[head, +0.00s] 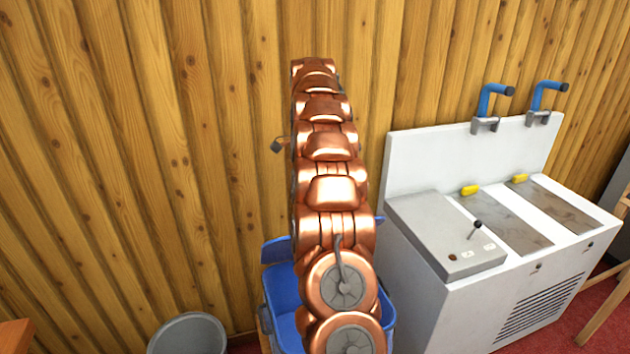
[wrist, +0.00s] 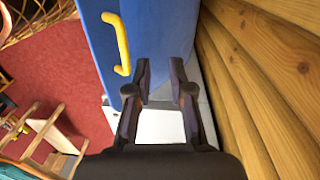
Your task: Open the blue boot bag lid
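The blue boot bag (head: 280,272) stands low in the middle of the head view, against the wooden wall. In the head view my gripper is hidden behind my arm.
A white bench unit (head: 450,310) with blue-handled clamps (head: 490,103) stands close on the right. A grey bin (head: 188,335) is at the lower left. The wooden wall (wrist: 255,80) runs close along the gripper's right side.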

